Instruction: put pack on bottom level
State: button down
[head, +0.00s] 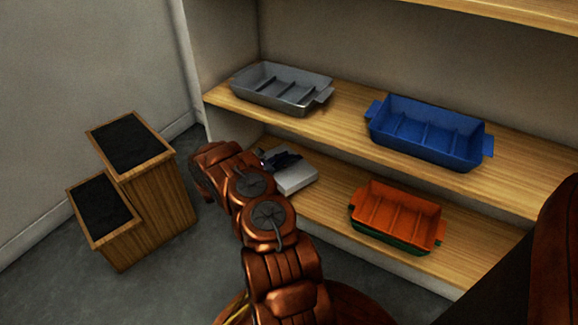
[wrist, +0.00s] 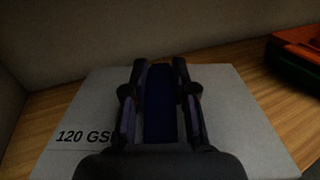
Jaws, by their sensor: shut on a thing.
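The pack (head: 297,181) is a flat pale grey-white box at the left end of the bottom shelf level (head: 330,212). In the wrist view the pack (wrist: 235,125) shows the print "120 GS", with the rest covered by my gripper. My gripper (head: 278,158) is over the pack, its fingers (wrist: 160,72) shut on a dark blue raised strip along its top middle. The pack is on or just above the bottom board; I cannot tell whether it touches.
An orange tray (head: 397,212) stacked on a green one sits right of the pack. A grey tray (head: 283,88) and a blue tray (head: 428,133) stand on the level above. A wooden step stool (head: 155,205) with black treads stands on the floor at left.

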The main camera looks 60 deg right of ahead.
jog(key=shift+w+d, duration=0.2)
jog(key=shift+w, duration=0.2)
jog(key=shift+w+d+f+b, duration=0.1)
jog(key=shift+w+f+b, duration=0.1)
jog(key=shift+b, duration=0.2)
jog(key=shift+s+f+b, duration=0.1)
jog(key=shift+f+b, duration=0.85)
jog(key=shift+f, duration=0.55)
jog(key=shift+r, duration=0.1)
jog(key=c, duration=0.9)
grip_release()
